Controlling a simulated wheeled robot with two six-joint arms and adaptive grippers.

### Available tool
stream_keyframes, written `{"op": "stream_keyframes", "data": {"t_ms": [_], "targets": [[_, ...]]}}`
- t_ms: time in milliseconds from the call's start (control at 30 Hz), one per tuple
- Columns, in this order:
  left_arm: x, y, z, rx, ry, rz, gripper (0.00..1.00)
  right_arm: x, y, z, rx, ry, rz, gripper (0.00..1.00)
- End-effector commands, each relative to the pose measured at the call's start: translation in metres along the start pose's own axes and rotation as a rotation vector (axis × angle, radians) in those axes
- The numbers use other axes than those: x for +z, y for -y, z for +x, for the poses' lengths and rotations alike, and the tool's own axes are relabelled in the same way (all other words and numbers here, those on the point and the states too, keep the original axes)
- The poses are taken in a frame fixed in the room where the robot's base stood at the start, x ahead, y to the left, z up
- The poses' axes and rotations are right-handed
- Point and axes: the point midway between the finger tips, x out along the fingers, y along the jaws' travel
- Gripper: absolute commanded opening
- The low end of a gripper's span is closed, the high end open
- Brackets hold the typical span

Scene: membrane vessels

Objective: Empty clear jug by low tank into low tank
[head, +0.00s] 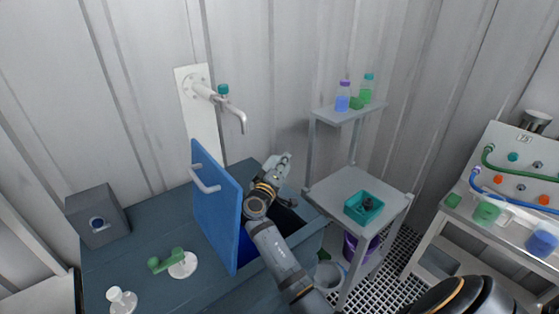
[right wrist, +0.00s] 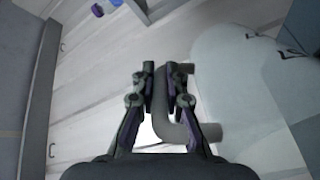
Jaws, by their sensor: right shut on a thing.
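My right gripper (head: 281,168) is over the dark opening of the tank (head: 288,218) set in the blue-grey bench; I take this as the low tank. Its blue lid (head: 217,210) stands raised at the left. In the right wrist view the gripper (right wrist: 164,82) is shut on the grey handle (right wrist: 170,122) of a pale, translucent jug. The jug's body (right wrist: 245,85) fills the right side of that view and bears dark marks. In the head view I cannot make out the jug clearly, nor its contents. My left gripper is out of view.
A wall tap (head: 235,115) hangs above the bench behind the lid. A grey shelf stand (head: 340,190) with a teal tray (head: 350,213) and bottles is close on the right. A pale vessel (head: 328,277) stands low beside it.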

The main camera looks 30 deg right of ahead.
Motion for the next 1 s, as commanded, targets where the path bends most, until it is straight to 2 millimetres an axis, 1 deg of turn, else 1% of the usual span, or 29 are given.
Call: {"op": "stream_keyframes", "data": {"t_ms": [100,200,267,400,500,767,1000], "targets": [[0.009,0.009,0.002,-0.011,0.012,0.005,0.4,0.001,0.002,0.0,0.001,0.0,0.001,0.0],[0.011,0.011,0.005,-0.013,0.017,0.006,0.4,0.002,0.003,-0.001,0.008,-0.005,0.002,0.0],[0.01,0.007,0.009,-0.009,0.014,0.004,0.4,0.002,0.003,-0.002,0.016,-0.011,0.002,0.0],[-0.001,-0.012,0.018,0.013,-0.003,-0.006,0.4,0.001,0.002,-0.007,0.045,-0.028,0.004,0.0],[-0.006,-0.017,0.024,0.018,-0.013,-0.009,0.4,0.001,0.001,-0.01,0.066,-0.04,0.004,0.0],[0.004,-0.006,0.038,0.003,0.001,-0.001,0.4,-0.002,-0.004,-0.018,0.119,-0.073,0.006,0.0],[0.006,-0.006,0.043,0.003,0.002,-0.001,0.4,-0.004,-0.007,-0.022,0.145,-0.089,0.006,0.0]]}}
